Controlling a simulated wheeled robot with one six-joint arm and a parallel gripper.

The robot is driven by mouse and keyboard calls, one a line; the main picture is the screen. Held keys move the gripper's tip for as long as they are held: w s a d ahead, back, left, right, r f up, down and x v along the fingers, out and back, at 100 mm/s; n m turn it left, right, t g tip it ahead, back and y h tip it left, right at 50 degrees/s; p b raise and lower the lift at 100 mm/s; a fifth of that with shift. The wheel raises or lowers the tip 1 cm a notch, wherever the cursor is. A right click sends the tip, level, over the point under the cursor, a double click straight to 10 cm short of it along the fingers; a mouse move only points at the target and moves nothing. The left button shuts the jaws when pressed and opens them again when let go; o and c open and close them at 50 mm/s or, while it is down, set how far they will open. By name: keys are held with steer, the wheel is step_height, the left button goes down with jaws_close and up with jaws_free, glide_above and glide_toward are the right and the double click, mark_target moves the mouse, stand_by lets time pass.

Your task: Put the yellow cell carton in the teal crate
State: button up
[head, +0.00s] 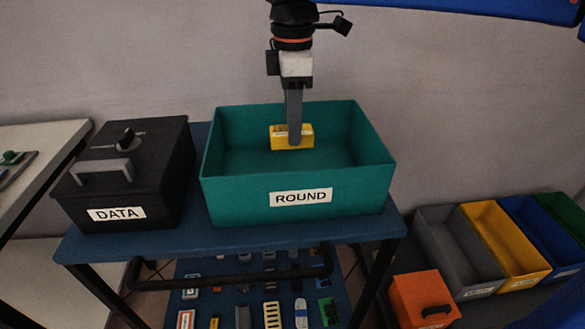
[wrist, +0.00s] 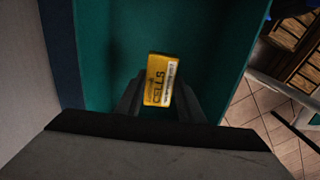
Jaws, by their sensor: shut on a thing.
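The yellow cell carton (head: 281,143) is held in my gripper (head: 294,140) over the teal crate (head: 235,203). In the head view the carton appears within the crate's opening, in front of its back wall. In the wrist view the carton (wrist: 160,80), marked CELLS, sits between my two fingers (wrist: 158,98), with the teal crate (wrist: 215,60) around and below it. The crate bears the label ROUND. I cannot tell how far the carton is above the crate floor. The inside of the crate that shows looks empty.
A closed black box (head: 160,165) labelled DATA stands left of the crate on the blue table (head: 235,240). Several open bins, including a yellow one (head: 505,240), stand lower right near an orange box (head: 422,295). Small items lie on a shelf below.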

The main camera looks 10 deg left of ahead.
steer(key=shift+f, duration=4.4)
steer(key=o, duration=1.1)
steer(key=shift+f, duration=0.1)
step_height(320, 180, up, 12)
steer(key=shift+f, duration=0.2)
steer(key=shift+r, duration=0.35)
